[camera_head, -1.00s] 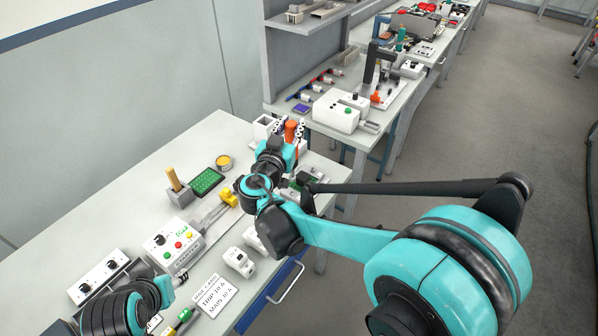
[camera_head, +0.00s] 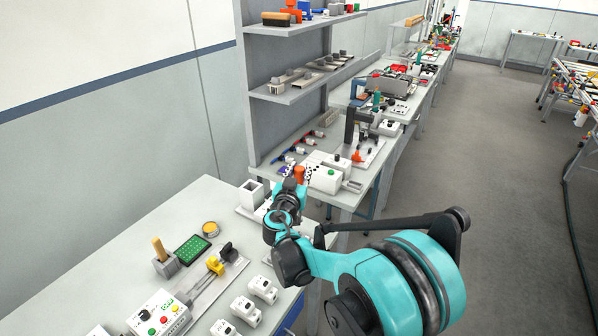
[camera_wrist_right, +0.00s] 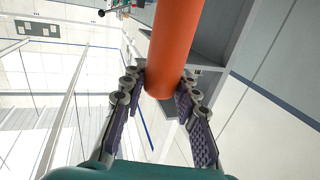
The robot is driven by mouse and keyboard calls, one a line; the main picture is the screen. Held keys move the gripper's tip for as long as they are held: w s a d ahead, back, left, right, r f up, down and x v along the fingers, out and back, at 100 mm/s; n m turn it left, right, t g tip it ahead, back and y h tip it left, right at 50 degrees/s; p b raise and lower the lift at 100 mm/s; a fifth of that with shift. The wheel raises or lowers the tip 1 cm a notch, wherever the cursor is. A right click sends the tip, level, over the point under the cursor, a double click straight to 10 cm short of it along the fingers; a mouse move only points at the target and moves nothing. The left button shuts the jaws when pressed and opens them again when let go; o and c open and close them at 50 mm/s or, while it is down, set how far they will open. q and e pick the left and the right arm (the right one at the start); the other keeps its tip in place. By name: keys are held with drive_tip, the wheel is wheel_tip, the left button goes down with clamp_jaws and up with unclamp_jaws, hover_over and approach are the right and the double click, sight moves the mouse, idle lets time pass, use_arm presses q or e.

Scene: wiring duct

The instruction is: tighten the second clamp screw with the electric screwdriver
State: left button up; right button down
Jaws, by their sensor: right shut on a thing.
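My right gripper (camera_head: 297,181) is shut on the orange electric screwdriver (camera_head: 299,173), held beyond the far end of the near bench. In the right wrist view the orange cylinder (camera_wrist_right: 172,50) sits between the two fingers (camera_wrist_right: 160,95); its tip is not seen. A rail (camera_head: 200,290) lies on the near bench, with a yellow clamp (camera_head: 215,265) and a dark end piece (camera_head: 229,252). The clamp screws are too small to make out. My left gripper is out of view.
White modules (camera_head: 263,288) stand right of the rail. A white control box (camera_head: 160,318), green board (camera_head: 192,249), yellow tin (camera_head: 210,228) and wooden-handled tool in a grey block (camera_head: 165,262) stand nearby.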

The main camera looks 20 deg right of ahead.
drive_tip(key=shift+f+b, duration=1.95)
drive_tip(key=shift+f, duration=0.55)
drive_tip(key=shift+f+b, duration=0.9)
drive_tip(key=shift+b, duration=0.1)
idle(1.2)
drive_tip(key=shift+r, duration=0.1)
idle(0.4)
drive_tip(key=shift+r+p, duration=2.25)
drive_tip(key=shift+r, duration=0.65)
